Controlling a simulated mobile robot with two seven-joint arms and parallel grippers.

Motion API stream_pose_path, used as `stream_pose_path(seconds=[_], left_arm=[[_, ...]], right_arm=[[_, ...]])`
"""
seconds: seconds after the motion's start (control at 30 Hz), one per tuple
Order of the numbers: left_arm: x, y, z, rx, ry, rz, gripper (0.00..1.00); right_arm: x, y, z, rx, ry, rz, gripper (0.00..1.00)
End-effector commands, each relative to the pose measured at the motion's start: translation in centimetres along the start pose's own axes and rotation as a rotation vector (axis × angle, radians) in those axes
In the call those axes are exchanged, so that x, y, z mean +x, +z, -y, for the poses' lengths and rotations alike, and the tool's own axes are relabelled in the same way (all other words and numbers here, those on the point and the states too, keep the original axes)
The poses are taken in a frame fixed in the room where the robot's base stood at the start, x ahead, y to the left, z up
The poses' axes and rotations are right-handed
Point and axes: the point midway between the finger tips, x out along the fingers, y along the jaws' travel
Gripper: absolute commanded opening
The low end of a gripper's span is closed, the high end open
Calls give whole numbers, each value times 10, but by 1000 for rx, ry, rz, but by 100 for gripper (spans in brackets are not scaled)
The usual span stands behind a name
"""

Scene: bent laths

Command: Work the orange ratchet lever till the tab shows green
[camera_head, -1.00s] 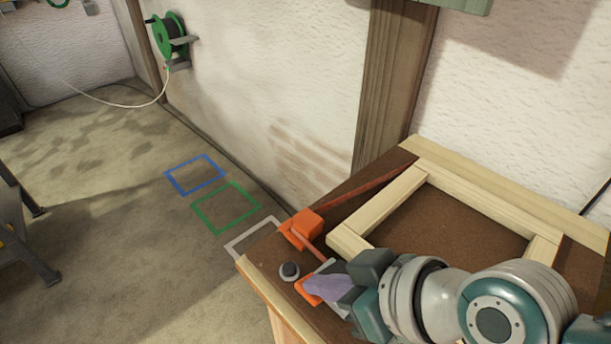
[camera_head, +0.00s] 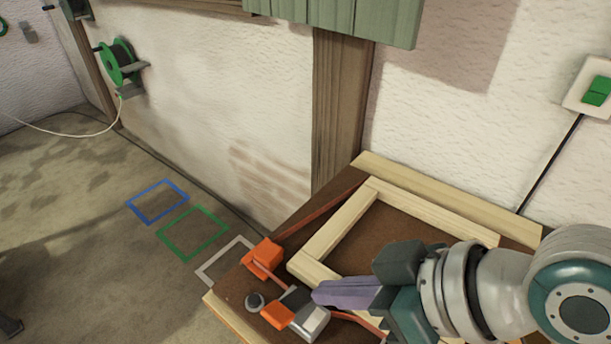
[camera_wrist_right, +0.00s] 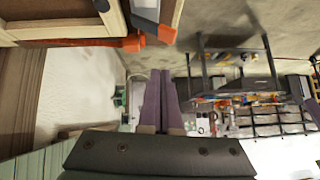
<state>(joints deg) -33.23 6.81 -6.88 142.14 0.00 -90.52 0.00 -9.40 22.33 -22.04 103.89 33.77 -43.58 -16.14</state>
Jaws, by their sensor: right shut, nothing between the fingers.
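The ratchet has an orange lever end (camera_head: 278,316) and a light grey metal body (camera_head: 312,322). It sits on the brown bench top at the near left corner, on a red-orange strap. In the right wrist view the orange end (camera_wrist_right: 167,34) is at the top, beside the grey metal part (camera_wrist_right: 146,10). My right gripper (camera_head: 318,292) has purple fingers, shut and empty, just above and right of the ratchet in the picture. I cannot tell whether they touch it. The fingers also show in the right wrist view (camera_wrist_right: 160,73). I cannot make out a green tab. My left gripper is out of view.
A pale wooden frame (camera_head: 334,235) lies on the bench (camera_head: 230,290), with the strap around it and an orange corner block (camera_head: 265,257) at its left corner. A green cabinet (camera_head: 345,20) hangs above.

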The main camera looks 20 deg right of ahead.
Motion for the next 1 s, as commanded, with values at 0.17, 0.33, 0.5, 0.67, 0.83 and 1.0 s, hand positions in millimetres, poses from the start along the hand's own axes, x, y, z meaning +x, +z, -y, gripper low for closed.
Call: stream_pose_path(seconds=[0.17,0.33,0.5,0.67,0.83,1.0], left_arm=[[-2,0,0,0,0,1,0],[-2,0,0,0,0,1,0],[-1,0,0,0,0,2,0],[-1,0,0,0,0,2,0],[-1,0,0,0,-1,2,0],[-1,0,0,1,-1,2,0]], right_arm=[[-18,1,-3,0,0,1,0],[-22,0,-3,2,0,-1,0],[-21,0,-3,1,0,-1,0],[-21,0,-3,1,0,-1,0],[-21,0,-3,1,0,-1,0],[-21,0,-3,1,0,-1,0]])
